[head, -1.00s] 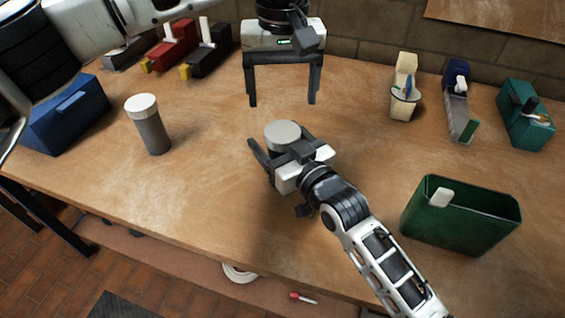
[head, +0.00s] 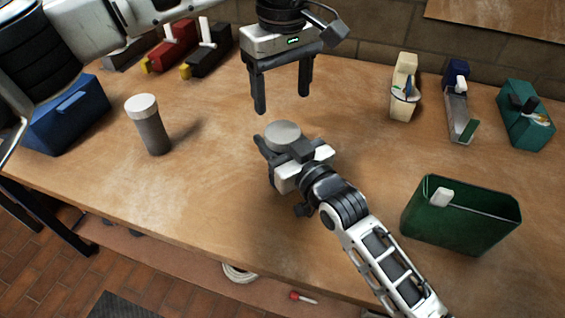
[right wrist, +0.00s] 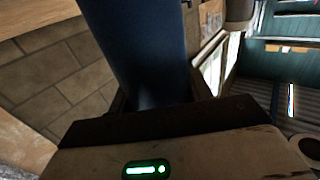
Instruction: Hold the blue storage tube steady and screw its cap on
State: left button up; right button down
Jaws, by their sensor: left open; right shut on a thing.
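The blue storage tube (right wrist: 140,50) fills the middle of the right wrist view, between the fingers of my right gripper. In the head view its body is mostly hidden by my right gripper (head: 268,150), which is shut on it. The pale grey cap (head: 283,135) shows at the tube's top; I cannot tell how far it is screwed on. My left gripper (head: 281,104) is open and empty, fingers pointing down, above and slightly behind the cap, apart from it.
A grey tube with a white cap (head: 149,125) stands upright at left, near a blue box (head: 68,115). Red (head: 172,48) and black (head: 208,52) holders are behind. A green bin (head: 459,217) stands at right; cream, navy and teal items line the back right. The table's middle left is clear.

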pick_arm(q)
jog(key=n, duration=1.2)
jog(key=shift+n, duration=0.4)
jog(key=n, duration=2.4)
jog(key=shift+n, duration=0.4)
jog(key=n, duration=0.6)
